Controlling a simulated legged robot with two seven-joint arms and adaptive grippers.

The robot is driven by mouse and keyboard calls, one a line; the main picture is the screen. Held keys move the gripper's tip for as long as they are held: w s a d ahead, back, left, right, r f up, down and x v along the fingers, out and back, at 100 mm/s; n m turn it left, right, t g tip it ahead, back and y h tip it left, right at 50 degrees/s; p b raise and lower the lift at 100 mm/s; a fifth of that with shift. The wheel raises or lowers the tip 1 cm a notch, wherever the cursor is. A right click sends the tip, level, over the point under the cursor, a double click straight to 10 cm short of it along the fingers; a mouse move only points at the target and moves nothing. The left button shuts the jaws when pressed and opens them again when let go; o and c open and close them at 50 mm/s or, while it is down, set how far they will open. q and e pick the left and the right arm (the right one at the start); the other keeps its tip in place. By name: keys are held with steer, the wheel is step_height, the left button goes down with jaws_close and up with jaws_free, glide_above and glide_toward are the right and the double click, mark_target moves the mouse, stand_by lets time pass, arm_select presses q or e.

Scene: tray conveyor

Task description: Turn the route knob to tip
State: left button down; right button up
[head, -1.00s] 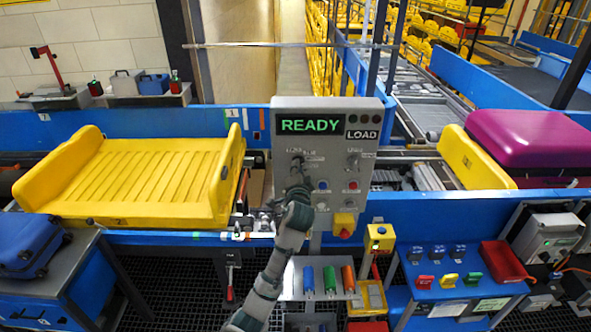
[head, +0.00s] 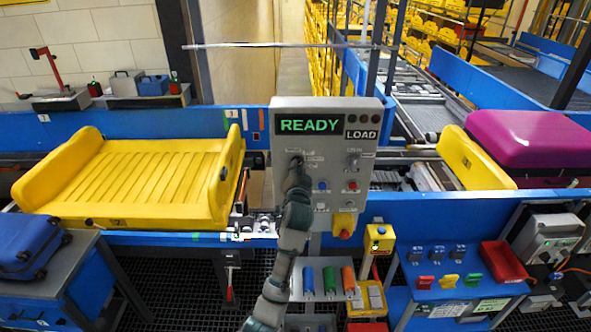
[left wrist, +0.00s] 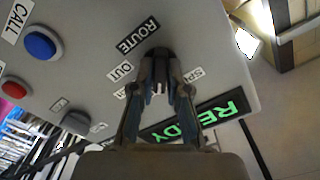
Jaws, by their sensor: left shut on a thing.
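The grey control panel (head: 333,193) stands at the middle of the head view, with a READY display (head: 309,124) and a LOAD display (head: 362,134). The ROUTE label (left wrist: 138,35) shows in the left wrist view, with an OUT label (left wrist: 120,71) beside the fingers. My left gripper (head: 296,164) is at the panel's upper left; in the left wrist view (left wrist: 158,84) its fingers are shut on the route knob. The fingers mostly hide the knob, so its pointer position cannot be told. My right gripper is not in view.
A blue button (left wrist: 40,45) and a red button (left wrist: 15,87) are on the same panel. A second knob (head: 353,161) is to the right. A yellow tray (head: 150,180) lies on the conveyor at left; a purple suitcase (head: 535,140) is at right.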

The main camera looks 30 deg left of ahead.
arm_select(q)
steer(key=shift+w+d+f, duration=0.1)
steer(key=shift+d, duration=0.05)
steer(key=c, duration=1.2)
jaws_free()
steer(key=shift+o, duration=0.2)
steer(key=shift+w+d, duration=0.1)
steer(key=shift+w, duration=0.05)
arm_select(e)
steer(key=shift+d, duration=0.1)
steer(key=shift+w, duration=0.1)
arm_select(q)
steer(key=v, duration=1.2)
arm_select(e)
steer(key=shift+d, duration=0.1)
